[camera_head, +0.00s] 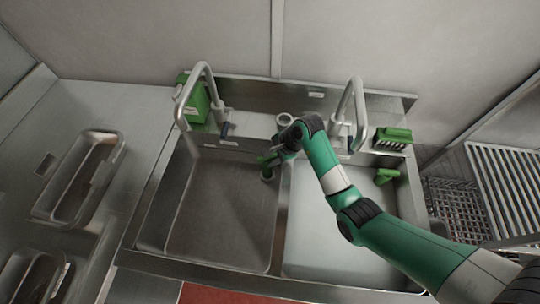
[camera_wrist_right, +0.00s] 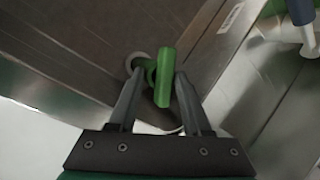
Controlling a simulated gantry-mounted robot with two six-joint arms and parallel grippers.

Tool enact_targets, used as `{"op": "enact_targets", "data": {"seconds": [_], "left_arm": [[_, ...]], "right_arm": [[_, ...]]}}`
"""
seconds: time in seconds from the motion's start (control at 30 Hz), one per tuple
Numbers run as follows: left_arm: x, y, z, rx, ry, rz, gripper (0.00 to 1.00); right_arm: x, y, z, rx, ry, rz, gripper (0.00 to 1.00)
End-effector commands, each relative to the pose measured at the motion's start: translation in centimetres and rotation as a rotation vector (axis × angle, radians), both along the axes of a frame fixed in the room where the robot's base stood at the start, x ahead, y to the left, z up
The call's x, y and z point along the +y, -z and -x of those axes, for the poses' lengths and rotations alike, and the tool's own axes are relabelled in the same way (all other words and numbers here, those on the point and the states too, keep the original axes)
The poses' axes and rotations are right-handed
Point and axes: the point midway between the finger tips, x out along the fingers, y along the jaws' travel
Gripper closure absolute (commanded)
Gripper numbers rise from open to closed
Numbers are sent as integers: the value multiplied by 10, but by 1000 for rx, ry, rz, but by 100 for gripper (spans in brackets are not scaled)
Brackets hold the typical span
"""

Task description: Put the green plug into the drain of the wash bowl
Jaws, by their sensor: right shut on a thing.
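The green plug (camera_wrist_right: 165,78) is between the fingers of my right gripper (camera_wrist_right: 158,90) in the right wrist view, and the gripper is shut on it. In the head view the plug (camera_head: 265,161) shows at the back right corner of the left basin (camera_head: 222,210), at the tip of my right arm. A pale round drain ring (camera_wrist_right: 137,62) lies just behind and left of the plug's handle in the wrist view. I cannot tell whether the plug's lower end is in the drain or above it. My left gripper is not in view.
The right basin (camera_head: 330,235) holds another green handled piece (camera_head: 385,176) at its back right. Two taps (camera_head: 196,92) (camera_head: 358,110) rise behind the basins. A green container (camera_head: 197,100) and a green brush (camera_head: 393,136) stand on the back ledge.

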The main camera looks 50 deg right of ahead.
Motion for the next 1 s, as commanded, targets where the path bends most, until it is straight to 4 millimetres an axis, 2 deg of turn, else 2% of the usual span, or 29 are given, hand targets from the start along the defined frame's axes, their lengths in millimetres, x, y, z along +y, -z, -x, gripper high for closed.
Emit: {"op": "enact_targets", "data": {"seconds": [0.23,0.27,0.43,0.63,0.67,0.73,0.77,1.0], "left_arm": [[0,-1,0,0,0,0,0],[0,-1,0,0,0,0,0],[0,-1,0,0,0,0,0],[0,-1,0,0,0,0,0],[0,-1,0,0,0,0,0],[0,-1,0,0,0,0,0],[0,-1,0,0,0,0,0],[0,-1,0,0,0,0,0]], "right_arm": [[0,1,0,2,-1,-1,100],[0,1,0,2,-1,-1,48],[0,1,0,2,-1,0,17],[0,2,0,2,-1,0,16],[0,2,0,3,-1,-1,14],[0,2,0,3,-1,-1,2],[0,2,0,4,-1,-1,0],[0,2,1,5,-1,-1,0]]}}
